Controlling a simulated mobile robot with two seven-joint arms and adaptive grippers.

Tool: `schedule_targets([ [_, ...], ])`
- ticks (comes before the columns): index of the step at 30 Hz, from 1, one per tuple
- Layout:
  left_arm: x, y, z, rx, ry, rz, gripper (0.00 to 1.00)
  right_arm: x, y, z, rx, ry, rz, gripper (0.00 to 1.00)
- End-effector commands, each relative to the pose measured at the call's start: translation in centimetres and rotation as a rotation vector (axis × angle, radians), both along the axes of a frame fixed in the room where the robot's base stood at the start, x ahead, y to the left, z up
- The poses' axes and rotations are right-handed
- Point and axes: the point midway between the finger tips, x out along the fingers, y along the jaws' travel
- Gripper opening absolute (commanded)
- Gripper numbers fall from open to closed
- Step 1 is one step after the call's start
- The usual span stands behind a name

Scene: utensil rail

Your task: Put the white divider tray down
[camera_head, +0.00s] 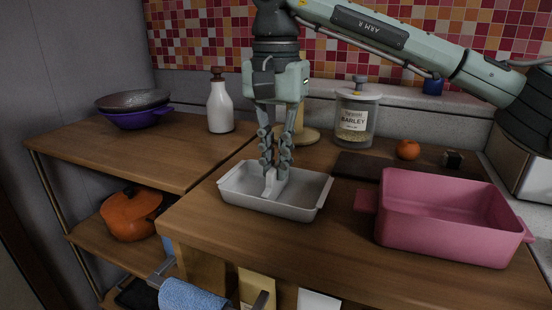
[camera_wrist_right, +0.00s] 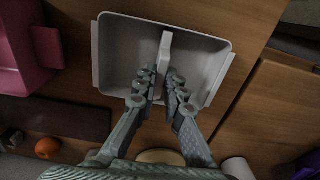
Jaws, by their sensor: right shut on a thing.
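The white divider tray (camera_head: 313,205) is at the front of the wooden counter, left of the pink dish. It looks level. I cannot tell whether its underside touches the wood or hangs just above it. My right gripper (camera_head: 274,172) points down into the tray, its fingers shut on the central divider (camera_head: 271,187). In the right wrist view the tray (camera_wrist_right: 212,52) lies below the fingers, and the right gripper (camera_wrist_right: 162,80) closes around the near end of the divider (camera_wrist_right: 165,50). The tray is empty. My left gripper is not in view.
A pink dish (camera_head: 455,222) stands close to the right. Behind are a dark board (camera_head: 357,166), a barley jar (camera_head: 356,115), and an orange fruit (camera_head: 408,150). A white bottle (camera_head: 220,108) and purple pan (camera_head: 137,119) stand on the left counter. A blue towel (camera_head: 190,297) hangs below.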

Motion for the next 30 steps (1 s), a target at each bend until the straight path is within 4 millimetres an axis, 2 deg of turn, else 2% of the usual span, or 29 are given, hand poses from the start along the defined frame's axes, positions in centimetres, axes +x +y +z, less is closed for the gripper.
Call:
schedule_targets([
  [1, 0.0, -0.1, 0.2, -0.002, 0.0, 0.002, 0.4, 0.0, 0.0, -0.1, 0.0, 0.0, 0.0, 0.13],
  [5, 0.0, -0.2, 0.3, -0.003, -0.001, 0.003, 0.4, 0.0, 0.0, -0.1, 0.0, 0.0, 0.0, 0.29],
  [13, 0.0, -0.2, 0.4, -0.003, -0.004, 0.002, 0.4, 0.0, 0.0, 0.0, 0.0, 0.0, 0.0, 0.3],
  [17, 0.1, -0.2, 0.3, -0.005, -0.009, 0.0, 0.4, 0.0, 0.0, 0.7, 0.001, -0.001, -0.001, 0.3],
  [20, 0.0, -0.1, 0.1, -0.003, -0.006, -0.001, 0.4, 0.1, 0.0, 2.2, 0.002, -0.003, -0.002, 0.3],
  [25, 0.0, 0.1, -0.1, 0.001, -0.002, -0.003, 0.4, 0.1, 0.1, 5.9, 0.002, -0.003, -0.001, 0.3],
  [30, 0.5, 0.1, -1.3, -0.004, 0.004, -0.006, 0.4, 0.1, 0.0, 9.5, 0.0, -0.003, -0.001, 0.3],
])
